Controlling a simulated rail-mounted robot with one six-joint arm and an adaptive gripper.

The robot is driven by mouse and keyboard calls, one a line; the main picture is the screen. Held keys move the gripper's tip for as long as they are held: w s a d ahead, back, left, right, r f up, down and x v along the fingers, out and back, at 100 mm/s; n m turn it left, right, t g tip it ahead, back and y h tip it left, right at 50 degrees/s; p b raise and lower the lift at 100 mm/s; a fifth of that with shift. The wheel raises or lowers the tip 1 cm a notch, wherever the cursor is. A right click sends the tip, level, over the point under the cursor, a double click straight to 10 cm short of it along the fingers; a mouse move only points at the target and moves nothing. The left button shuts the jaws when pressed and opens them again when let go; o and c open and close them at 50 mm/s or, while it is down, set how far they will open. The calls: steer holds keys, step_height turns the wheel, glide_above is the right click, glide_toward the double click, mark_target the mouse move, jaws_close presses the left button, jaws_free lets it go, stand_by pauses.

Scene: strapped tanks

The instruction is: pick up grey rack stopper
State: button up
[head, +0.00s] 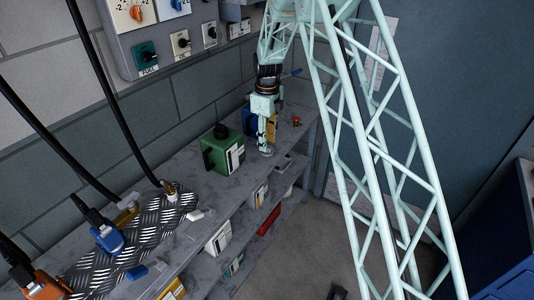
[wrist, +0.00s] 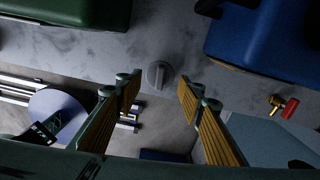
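The grey rack stopper (wrist: 159,74) is a small round grey knob with a raised bar across it. In the wrist view it sits at the front edge of the grey shelf top (wrist: 165,35). My gripper (wrist: 159,84) is open, its two yellow-padded fingers apart and empty. The stopper shows in the gap between the fingertips, slightly beyond them; I see no contact. In the head view my gripper (head: 266,147) points down over the shelf front, right of the green tank, and I cannot make out the stopper there.
A green tank (head: 222,150) stands left of my gripper and a blue tank (wrist: 268,42) close on the other side. A small red-and-brass fitting (wrist: 284,106) lies nearby. Lower shelves hold boxes (head: 218,239). The wall panel (head: 168,45) is behind.

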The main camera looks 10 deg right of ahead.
steer(key=shift+f, duration=0.1)
steer(key=shift+f+b, duration=0.65)
steer(key=shift+f, duration=1.85)
steer(key=shift+c, duration=0.7)
steer(key=c, duration=0.4)
steer(key=shift+r, duration=0.1)
steer(key=shift+r+p, duration=0.45)
steer(key=shift+r, duration=1.1)
steer(key=shift+s+r, duration=0.15)
steer(key=shift+r, duration=0.05)
steer(key=s+a, duration=0.3)
steer(key=s, duration=0.4)
steer(key=s+a+r+p, duration=0.1)
steer(key=s+a, duration=0.2)
steer(key=s, duration=0.4)
steer(key=shift+s+r+p, duration=0.15)
steer(key=shift+s+p, duration=0.1)
steer(key=shift+p, duration=0.05)
